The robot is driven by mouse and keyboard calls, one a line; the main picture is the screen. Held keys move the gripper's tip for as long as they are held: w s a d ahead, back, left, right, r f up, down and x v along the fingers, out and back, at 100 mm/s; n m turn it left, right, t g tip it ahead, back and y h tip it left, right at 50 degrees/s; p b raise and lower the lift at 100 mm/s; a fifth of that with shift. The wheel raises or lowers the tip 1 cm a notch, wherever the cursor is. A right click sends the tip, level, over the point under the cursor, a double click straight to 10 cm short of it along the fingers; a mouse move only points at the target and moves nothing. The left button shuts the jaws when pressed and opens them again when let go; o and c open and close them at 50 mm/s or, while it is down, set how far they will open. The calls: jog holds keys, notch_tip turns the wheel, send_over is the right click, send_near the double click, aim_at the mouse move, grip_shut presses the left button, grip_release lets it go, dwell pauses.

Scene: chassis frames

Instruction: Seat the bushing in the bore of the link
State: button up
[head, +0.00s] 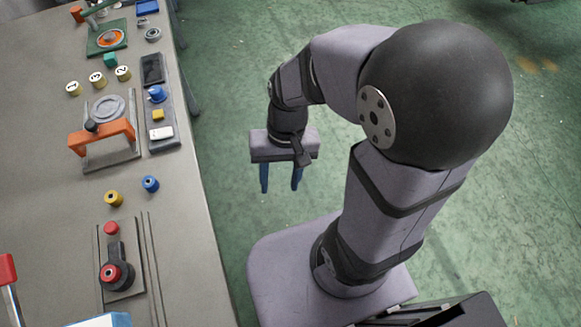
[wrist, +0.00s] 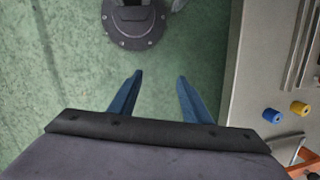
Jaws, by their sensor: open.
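A dark link (head: 115,252) lies on a grey plate near the front of the bench in the head view. Its near end is a round black boss with a red centre, and a red round piece (head: 111,228) is at its far end. Two small bushings stand on the bench beyond it: a yellow bushing (head: 113,198) and a blue bushing (head: 150,183). The wrist view also shows the blue bushing (wrist: 272,115) and the yellow bushing (wrist: 299,109) at the right. My gripper (head: 280,188) is open and empty, over the floor to the right of the bench.
An orange-handled fixture (head: 103,134) stands beyond the bushings. A grey tray (head: 160,125) with small parts is beside it, and several numbered yellow pieces (head: 98,80) are farther back. Grey rails (head: 152,262) run right of the link. Bare bench (head: 45,200) lies left.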

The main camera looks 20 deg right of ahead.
jog(key=d, duration=0.1)
jog(key=d+n+t+h, duration=0.1)
jog(key=d, duration=0.1)
jog(key=d+n, duration=0.1)
jog(key=d, duration=0.1)
jog(key=shift+w+d+r+h, duration=0.1)
jog(key=shift+w+d+h, duration=0.15)
jog(key=shift+w+h, duration=0.05)
jog(key=shift+r+p, duration=0.8)
jog(key=shift+c, duration=0.6)
